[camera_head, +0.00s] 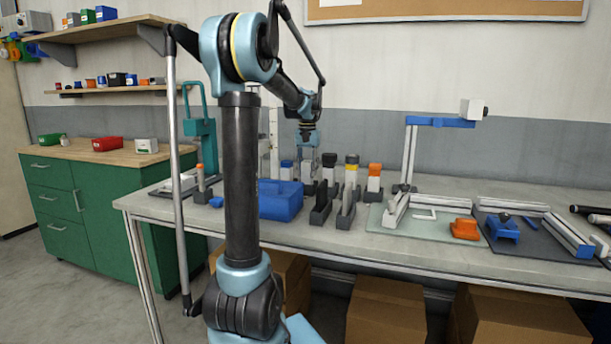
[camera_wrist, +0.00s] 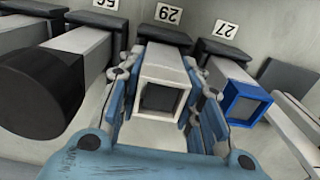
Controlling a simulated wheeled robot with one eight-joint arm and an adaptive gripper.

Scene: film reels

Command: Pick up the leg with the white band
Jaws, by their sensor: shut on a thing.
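The leg with the white band (camera_wrist: 163,72) is a pale square tube with a white rim around its hollow end. In the wrist view it stands between the two fingers of my gripper (camera_wrist: 160,108), which are shut on its sides. Its far end meets a dark foot by the label 29; I cannot tell whether it is lifted.
A blue-topped leg (camera_wrist: 242,100) is close on the right and a black-topped leg (camera_wrist: 42,90) on the left in the wrist view. A leg with an orange top (camera_head: 374,170) and a blue box (camera_head: 281,203) stand on the table (camera_head: 345,255).

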